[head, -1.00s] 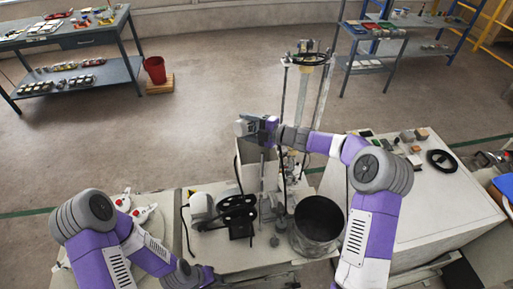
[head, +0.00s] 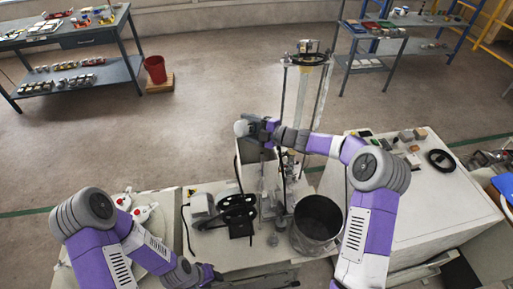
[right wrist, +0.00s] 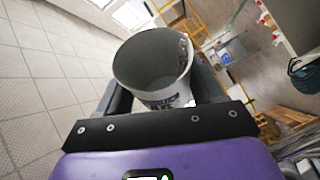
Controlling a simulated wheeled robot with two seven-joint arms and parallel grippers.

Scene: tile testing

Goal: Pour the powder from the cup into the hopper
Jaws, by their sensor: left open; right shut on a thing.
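The cup (right wrist: 152,68) is grey-white with dark print, and its open mouth shows a grey inside in the right wrist view. No loose powder can be made out in it. My right gripper (head: 262,128) is shut on the cup, whose pale end (head: 241,128) shows at the fingers in the head view. They are above a tall grey box-like part (head: 247,155) that looks like the hopper; its opening is mostly hidden. The cup looks tilted; no stream of powder is visible. My left gripper (head: 213,275) is open, low at the front edge of the machine table.
A dark open drum (head: 318,222) stands on the machine table (head: 205,258), right of a black belt drive (head: 237,212). A tall metal frame (head: 305,85) rises behind. A white cabinet (head: 430,215) with small blocks is at the right.

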